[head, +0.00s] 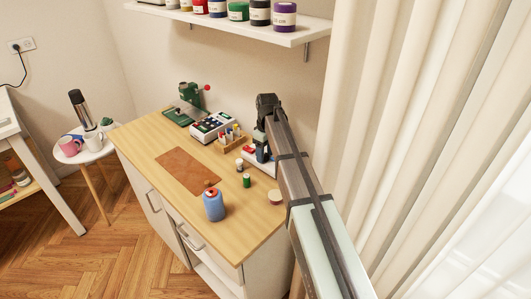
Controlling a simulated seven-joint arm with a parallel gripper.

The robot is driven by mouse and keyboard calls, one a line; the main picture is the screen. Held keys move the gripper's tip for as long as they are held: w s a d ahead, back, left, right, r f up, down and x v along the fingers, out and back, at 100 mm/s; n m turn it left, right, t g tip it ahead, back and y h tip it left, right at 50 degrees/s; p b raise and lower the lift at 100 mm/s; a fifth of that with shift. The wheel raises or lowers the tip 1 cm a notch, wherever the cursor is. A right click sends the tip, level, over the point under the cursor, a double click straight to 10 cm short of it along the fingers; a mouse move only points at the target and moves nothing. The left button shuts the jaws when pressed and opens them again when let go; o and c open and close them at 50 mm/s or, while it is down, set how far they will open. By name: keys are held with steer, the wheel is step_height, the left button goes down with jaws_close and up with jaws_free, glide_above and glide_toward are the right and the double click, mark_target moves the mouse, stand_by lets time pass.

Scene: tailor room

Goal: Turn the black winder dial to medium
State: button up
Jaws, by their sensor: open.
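My arm reaches in from the lower right, and my gripper (262,154) points down over the back right of the wooden worktop. It is open, though its fingers are small and dark here. Just below it is a white device (256,167) with a red part, partly hidden by my gripper and arm. I cannot make out a black winder dial or its setting. A white box with dark controls on top (212,127) stands to the left, apart from my gripper. I cannot tell which device is the winder, or whether my gripper touches anything.
A wooden rack of small bottles (231,141) stands close left of my gripper. Small spools (246,180), a blue jar (213,205) and a round tin (275,197) stand nearer. A brown mat (187,170) lies left; a green machine (186,110) stands behind. A shelf (290,37) hangs above; curtains (420,120) hang right.

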jaws_close()
stand_by(0.3)
steer(key=shift+m, duration=0.3)
steer(key=m, duration=1.1)
steer(key=shift+t, duration=0.3)
steer(key=shift+m, duration=0.3)
jaws_free()
steer(key=shift+s, duration=0.1)
